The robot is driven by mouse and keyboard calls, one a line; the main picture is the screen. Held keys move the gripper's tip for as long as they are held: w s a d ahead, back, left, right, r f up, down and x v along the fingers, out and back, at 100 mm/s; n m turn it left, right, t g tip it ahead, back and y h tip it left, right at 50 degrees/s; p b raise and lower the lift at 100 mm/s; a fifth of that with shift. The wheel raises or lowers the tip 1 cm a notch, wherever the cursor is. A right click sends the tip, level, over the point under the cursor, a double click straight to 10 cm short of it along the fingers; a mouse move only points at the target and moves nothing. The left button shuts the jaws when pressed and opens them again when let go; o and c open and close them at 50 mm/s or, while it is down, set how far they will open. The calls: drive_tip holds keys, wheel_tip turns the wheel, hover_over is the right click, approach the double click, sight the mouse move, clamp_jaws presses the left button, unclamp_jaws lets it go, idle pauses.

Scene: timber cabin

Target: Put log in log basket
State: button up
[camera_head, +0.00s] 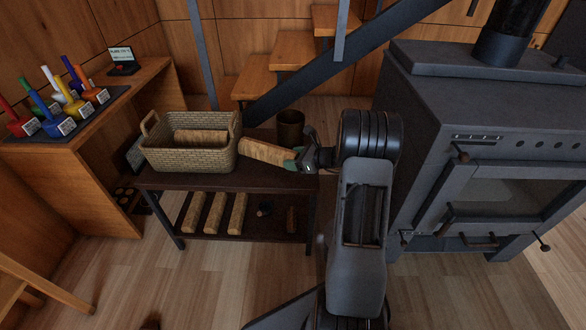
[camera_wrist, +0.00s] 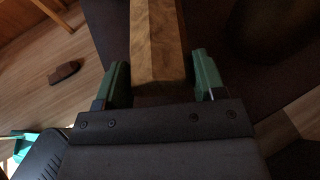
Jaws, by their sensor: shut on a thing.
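My gripper (camera_head: 296,163) is shut on a light wooden log (camera_head: 264,152) just to the right of the basket, over the top of the dark bench. In the wrist view the log (camera_wrist: 158,45) runs away from me between the two green fingers of my gripper (camera_wrist: 162,80). The woven log basket (camera_head: 188,156) stands on the left part of the bench, with a handle at its left end. Another log (camera_head: 201,136) lies inside it. The held log's left end is close to the basket's right wall; I cannot tell whether they touch.
The dark bench (camera_head: 262,180) has a lower shelf with several logs (camera_head: 215,212) and small dark items. A brown bucket (camera_head: 290,129) stands behind the held log. A black stove (camera_head: 480,150) fills the right. A wooden desk with colourful items is at left. Stairs rise behind.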

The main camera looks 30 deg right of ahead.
drive_tip(key=shift+w+d+f, duration=0.15)
drive_tip(key=shift+w+f, duration=0.15)
drive_tip(key=shift+f, duration=0.1)
drive_tip(key=shift+w+f+b, duration=0.1)
drive_tip(key=shift+f+b, duration=1.1)
drive_tip(key=shift+f, duration=0.35)
